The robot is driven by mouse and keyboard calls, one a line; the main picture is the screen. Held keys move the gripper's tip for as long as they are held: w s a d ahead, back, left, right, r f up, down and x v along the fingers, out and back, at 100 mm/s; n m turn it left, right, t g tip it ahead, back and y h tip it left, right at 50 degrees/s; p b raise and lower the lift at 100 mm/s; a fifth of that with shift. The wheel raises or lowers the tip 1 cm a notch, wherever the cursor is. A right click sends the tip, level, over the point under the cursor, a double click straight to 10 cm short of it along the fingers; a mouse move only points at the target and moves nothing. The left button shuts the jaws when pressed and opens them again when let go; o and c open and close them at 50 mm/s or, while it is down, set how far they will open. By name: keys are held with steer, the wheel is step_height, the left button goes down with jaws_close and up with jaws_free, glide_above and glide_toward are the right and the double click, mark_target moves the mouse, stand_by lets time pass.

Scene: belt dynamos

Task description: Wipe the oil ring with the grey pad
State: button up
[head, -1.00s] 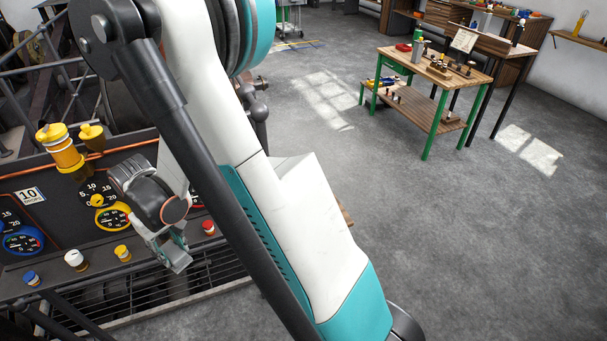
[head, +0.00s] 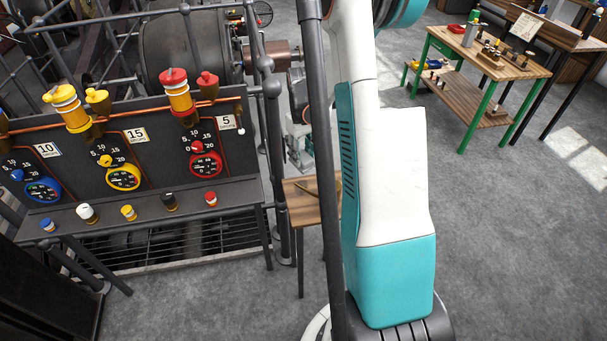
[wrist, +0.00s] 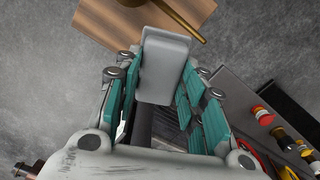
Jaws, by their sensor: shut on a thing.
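My gripper (wrist: 162,85) shows in the wrist view with its teal-padded fingers on both sides of the light grey pad (wrist: 166,52). It is shut on the pad, which sticks out past the fingertips. In the head view my gripper (head: 304,148) is right of the gauge panel, partly hidden behind my arm, and the pad cannot be made out clearly there. I cannot make out an oil ring in either view.
A small wooden table (head: 300,208) stands right of the gauge panel (head: 90,160); a brass rod-like piece (wrist: 183,20) shows over its top (wrist: 120,20). The panel's ledge carries several coloured knobs. A green-legged workbench (head: 470,50) stands back right. The floor between is clear.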

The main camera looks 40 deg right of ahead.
steer(key=shift+f+b, duration=3)
steer(key=shift+f, duration=4)
steer(key=shift+f+b, duration=0.85)
steer(key=shift+f, duration=0.15)
steer(key=shift+w+d+r, duration=0.1)
steer(key=shift+w+d, duration=0.45)
steer(key=shift+w, duration=0.3)
steer(key=shift+w+d, duration=0.55)
steer(key=shift+w, duration=0.3)
steer(key=shift+w+d+b, duration=0.25)
steer(key=shift+w+d, duration=0.25)
steer(key=shift+w, duration=0.35)
steer(key=shift+w+d+b, duration=0.2)
steer(key=shift+w+d, duration=0.3)
steer(key=shift+w, duration=0.3)
steer(key=shift+s+a+f+b, duration=0.1)
steer(key=shift+s+a+b, duration=0.1)
steer(key=shift+s+a, duration=0.35)
steer(key=shift+s+a+f+b, duration=0.15)
steer(key=shift+s+a, duration=0.15)
steer(key=shift+s, duration=0.5)
steer(key=shift+s+a+r+b, duration=0.1)
steer(key=shift+s+a+b, duration=0.1)
steer(key=shift+s+a, duration=0.7)
steer(key=shift+s, duration=0.45)
steer(key=shift+s+a, duration=0.35)
steer(key=shift+s, duration=0.4)
